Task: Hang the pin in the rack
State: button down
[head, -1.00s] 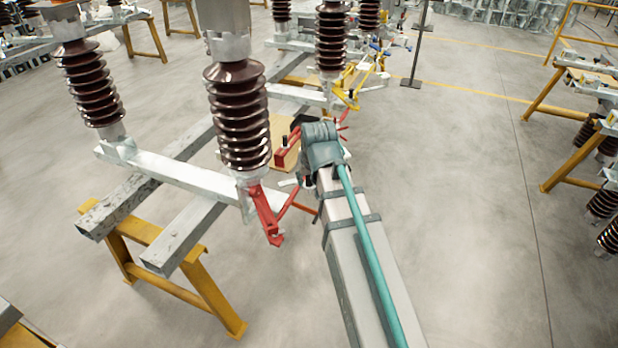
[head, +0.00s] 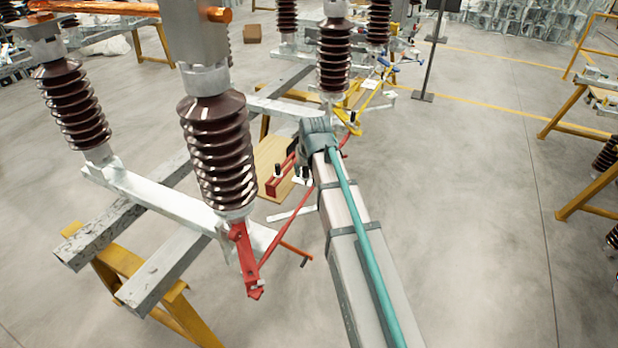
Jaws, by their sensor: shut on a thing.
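My arm reaches up from the bottom edge to the middle of the picture, and its far end covers what lies behind it. My gripper is hidden there, so I cannot see its fingers or anything between them. I cannot make out the pin. No rack can be told for certain. Left of the arm's end, a tan board (head: 268,157) shows, with a red bar (head: 279,184) and small black upright pieces by it. They are partly covered by the insulator and my arm.
A ribbed brown insulator (head: 217,150) stands close on the left, with a red bracket (head: 244,262) and red rod below it. Grey beams (head: 160,280) rest on a yellow trestle (head: 125,277). More insulators stand behind. The floor (head: 470,200) on the right is clear up to yellow-framed tables.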

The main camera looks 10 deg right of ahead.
jog(key=w+f+n+y+p, duration=0.1)
jog(key=w+f+n, duration=0.1)
jog(key=w, duration=0.8)
jog(key=w+f+n+y+p, duration=0.1)
jog(key=w+n, duration=0.1)
jog(key=w, duration=0.9)
jog(key=n+g+y, duration=0.2)
jog(key=n, duration=0.4)
send_over(285, 161)
jog(key=s+d, duration=0.1)
jog(key=shift+f, duration=4.2)
jog(key=shift+d, duration=0.15)
jog(key=shift+f+b, duration=0.2)
jog(key=shift+b, duration=0.2)
jog(key=shift+f, duration=0.35)
jog(key=shift+f+b, duration=1.25)
jog(key=shift+f, duration=0.7)
jog(key=c, duration=0.6)
grip_release()
jog(key=shift+c, duration=0.2)
